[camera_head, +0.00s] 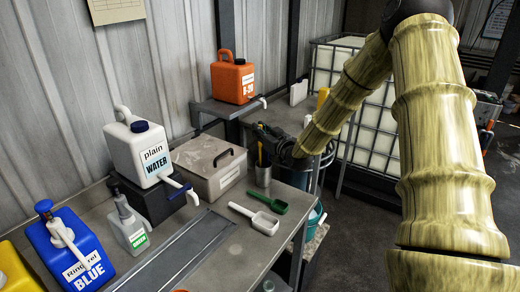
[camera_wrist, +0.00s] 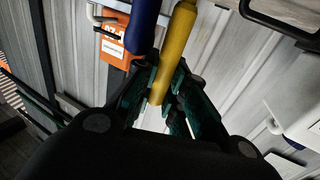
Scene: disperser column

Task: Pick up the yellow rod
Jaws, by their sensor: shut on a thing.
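The yellow rod (camera_wrist: 177,45) is between the fingers of my gripper (camera_wrist: 160,90) in the wrist view, and the gripper is shut on it. A blue rod (camera_wrist: 143,25) is close beside it, by the left finger. In the head view my gripper (camera_head: 266,138) is above a small grey metal cup (camera_head: 263,178) at the back right of the bench. A short piece of the yellow rod (camera_head: 259,154) shows upright between the gripper and the cup. I cannot tell whether its lower end is still inside the cup. The blue rod is hidden in the head view.
A grey lidded box (camera_head: 210,168) stands left of the cup. A green scoop (camera_head: 269,201) and a white scoop (camera_head: 255,218) lie in front. An orange canister (camera_head: 233,78) is on a shelf behind; the water jug (camera_head: 142,155) and blue jug (camera_head: 72,250) are left.

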